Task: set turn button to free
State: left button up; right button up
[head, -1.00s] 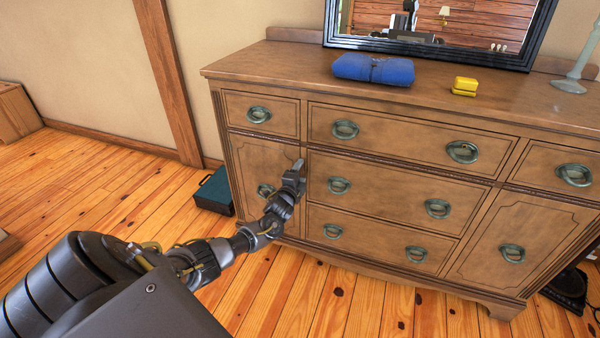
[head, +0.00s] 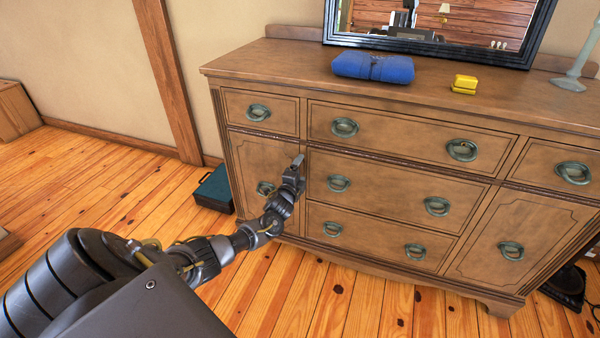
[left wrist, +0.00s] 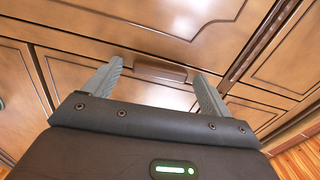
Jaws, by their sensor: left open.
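The turn button (left wrist: 160,72) is a small brown wooden bar in the left wrist view. It lies nearly lengthwise along the seam between two panels of the dresser front. My left gripper (head: 298,161) is at the upper right edge of the dresser's left door (head: 262,160) in the head view. In the left wrist view the open left gripper (left wrist: 158,67) has one grey finger on each side of the button, with gaps visible at both ends. Contact cannot be told. In the head view I cannot make out the button near my gripper. My right gripper is not in view.
The wooden dresser (head: 400,150) has several drawers with green ring pulls. A folded blue cloth (head: 373,68), a yellow object (head: 464,85) and a mirror (head: 440,20) are on top. A teal box (head: 214,189) stands on the floor left of the dresser.

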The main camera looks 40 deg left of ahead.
pick_arm(q)
jog(key=shift+s+d, duration=0.1)
jog(key=shift+s, duration=0.25)
jog(key=p+v, duration=0.2)
jog(key=v, duration=0.8)
jog(key=shift+p, duration=0.3)
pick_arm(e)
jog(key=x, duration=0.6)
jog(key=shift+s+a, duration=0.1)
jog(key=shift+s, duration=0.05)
